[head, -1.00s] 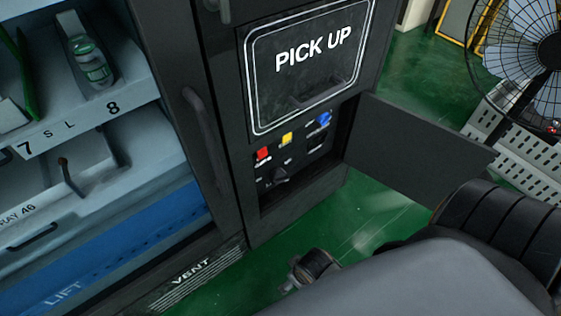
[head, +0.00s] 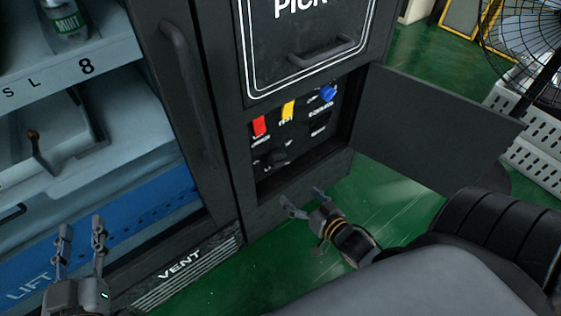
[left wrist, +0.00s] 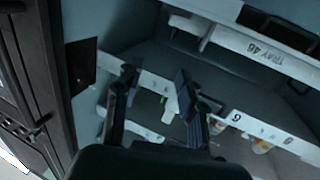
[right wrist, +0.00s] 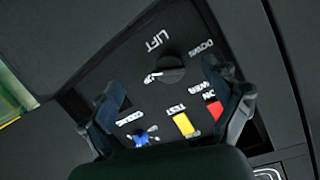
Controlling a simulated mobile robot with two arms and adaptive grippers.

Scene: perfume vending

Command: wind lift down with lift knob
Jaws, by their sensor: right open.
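The black lift knob (head: 278,157) sits low on the control panel in the recess of the dark cabinet. In the right wrist view the knob (right wrist: 171,69) has a pale pointer and sits between "LIFT" and "DOWN" lettering. My right gripper (head: 303,197) is open and empty, in front of and below the panel. Its fingers (right wrist: 163,92) flank the knob in the right wrist view, apart from it. The blue lift (head: 150,209) is at the bottom of the open shelf bay. My left gripper (head: 80,235) is open and empty in front of the lift; its fingers also show in the left wrist view (left wrist: 157,82).
Red (head: 260,126) and yellow (head: 288,110) switches and a blue knob (head: 328,93) sit above the lift knob. The open panel door (head: 430,130) stands to the right. A fan (head: 525,45) is at upper right. Green floor lies clear in front.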

